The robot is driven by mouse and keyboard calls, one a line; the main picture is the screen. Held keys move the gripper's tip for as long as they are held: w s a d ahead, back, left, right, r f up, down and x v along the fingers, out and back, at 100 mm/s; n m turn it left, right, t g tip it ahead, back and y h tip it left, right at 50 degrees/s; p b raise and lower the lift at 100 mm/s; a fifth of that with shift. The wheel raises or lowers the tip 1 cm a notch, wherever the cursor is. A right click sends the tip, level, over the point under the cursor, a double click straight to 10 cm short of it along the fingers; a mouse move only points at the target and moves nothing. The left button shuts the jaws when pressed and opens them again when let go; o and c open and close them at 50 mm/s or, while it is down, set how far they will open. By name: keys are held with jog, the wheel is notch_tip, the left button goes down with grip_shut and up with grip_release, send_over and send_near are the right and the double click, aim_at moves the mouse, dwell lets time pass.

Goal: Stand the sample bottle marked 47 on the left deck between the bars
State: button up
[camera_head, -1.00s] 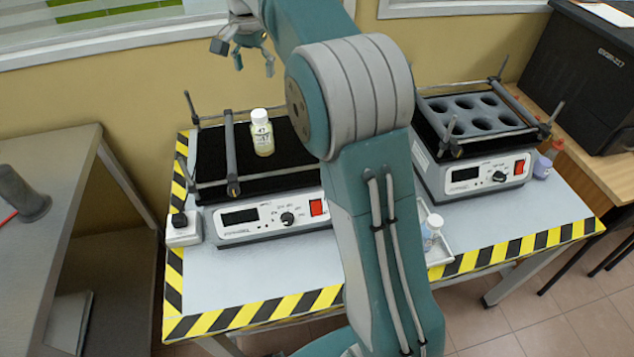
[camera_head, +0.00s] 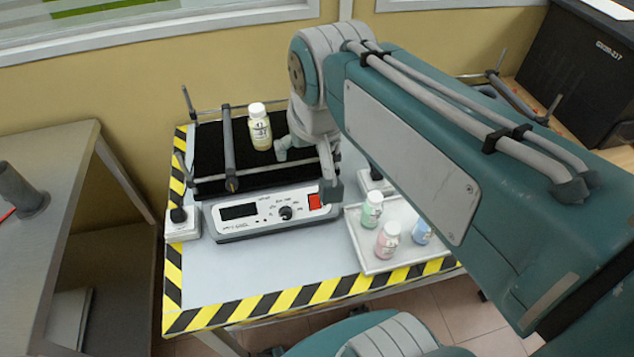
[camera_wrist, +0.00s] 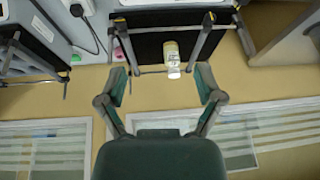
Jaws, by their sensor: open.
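The sample bottle (camera_head: 260,130), with a white cap and yellowish contents, stands upright on the black left deck (camera_head: 210,147). Its label is small and looks like 47. In the wrist view the bottle (camera_wrist: 172,56) is between two bars of the deck (camera_wrist: 150,46), ahead of my fingertips. My gripper (camera_head: 307,166) is at the deck's right side, to the right of the bottle. In the wrist view my gripper (camera_wrist: 162,80) is open and empty, with the fingers spread apart. In the head view my arm hides the deck's right end. One long bar (camera_head: 228,150) is left of the bottle.
A white tray (camera_head: 358,253) with green (camera_head: 372,209), pink (camera_head: 387,240) and blue (camera_head: 421,230) bottles is right of the left shaker (camera_head: 264,213). My arm hides most of the right shaker. The table front has a striped edge (camera_head: 290,300). A grey bench (camera_head: 60,190) stands left.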

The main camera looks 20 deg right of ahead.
jog(key=s+f+n+t, duration=0.1)
jog(key=s+f, duration=0.4)
jog(key=s, duration=0.1)
jog(key=shift+n, duration=0.4)
